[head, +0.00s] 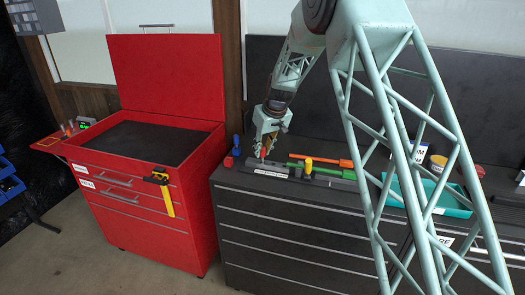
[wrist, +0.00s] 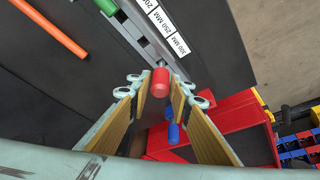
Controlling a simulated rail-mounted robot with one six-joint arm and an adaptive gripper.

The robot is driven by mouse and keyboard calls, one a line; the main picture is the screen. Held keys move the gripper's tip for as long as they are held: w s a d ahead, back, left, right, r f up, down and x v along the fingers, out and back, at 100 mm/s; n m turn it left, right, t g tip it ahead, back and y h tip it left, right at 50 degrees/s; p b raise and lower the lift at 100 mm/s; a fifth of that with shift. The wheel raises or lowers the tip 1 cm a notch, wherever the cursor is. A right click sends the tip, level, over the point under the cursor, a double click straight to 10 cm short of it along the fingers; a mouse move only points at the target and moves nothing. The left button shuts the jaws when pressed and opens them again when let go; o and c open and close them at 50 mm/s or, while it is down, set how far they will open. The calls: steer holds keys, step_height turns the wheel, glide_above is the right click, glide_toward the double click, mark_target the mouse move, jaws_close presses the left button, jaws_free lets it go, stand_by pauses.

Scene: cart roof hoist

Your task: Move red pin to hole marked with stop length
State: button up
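The red pin (head: 263,153) stands upright on the grey ruled bar lying on the dark cabinet top. In the wrist view the red pin (wrist: 160,83) lies between my fingertips, beside the end of a label strip (wrist: 168,30) reading 300 MM, 250 MM and a partly cut 200. My gripper (head: 268,142) is right above the pin, pointing down. In the wrist view my gripper (wrist: 161,88) has its fingers on both sides of the pin, with narrow gaps that look open. The hole under the pin is hidden. I cannot read a stop length marking.
Blue and red clamp-like pieces (head: 236,146) stand left of the bar. A yellow piece (head: 308,167), a green rod (head: 325,171) and an orange rod (head: 325,159) lie to the right. A teal tray (head: 455,204) is farther right. The red tool cart (head: 205,160) stands left.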

steer(key=o, duration=0.4)
steer(key=shift+c, duration=0.2)
steer(key=shift+r, duration=0.15)
steer(key=v, duration=1.1)
steer(key=shift+r, duration=0.35)
steer(key=shift+s+d, duration=0.1)
stand_by(0.4)
